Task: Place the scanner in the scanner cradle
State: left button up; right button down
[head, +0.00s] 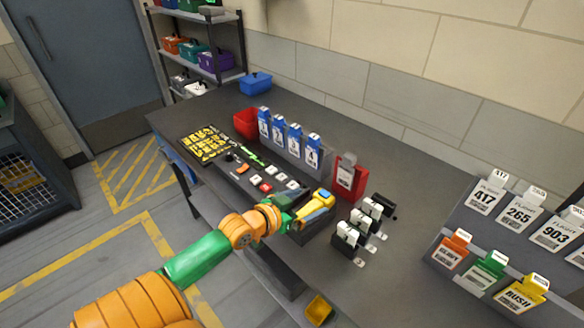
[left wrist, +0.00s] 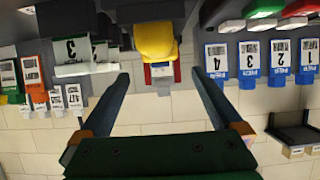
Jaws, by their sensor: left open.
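A yellow scanner (head: 317,206) with a grey-blue part sits at the near edge of the dark worktop, just past my left gripper (head: 291,214). In the left wrist view the yellow scanner (left wrist: 155,40) shows at the top middle, beyond the gap between my two spread fingers. My left gripper (left wrist: 160,84) is open, and nothing is clasped between its fingers. The scanner's underside is hidden, so I cannot tell what it rests on. I cannot make out the scanner cradle for certain. My right gripper is not in view.
Blue numbered tags (head: 280,130), a red bin (head: 246,123) and a red holder (head: 350,178) stand behind the button panel (head: 262,181). Black-and-white stamp-like items (head: 352,238) stand right of the scanner. A label rack (head: 455,262) is at right. The worktop (head: 410,180) is clear toward the wall.

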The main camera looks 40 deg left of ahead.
pick_arm(q)
jog(key=v, duration=0.8)
jog(key=shift+s, duration=0.15)
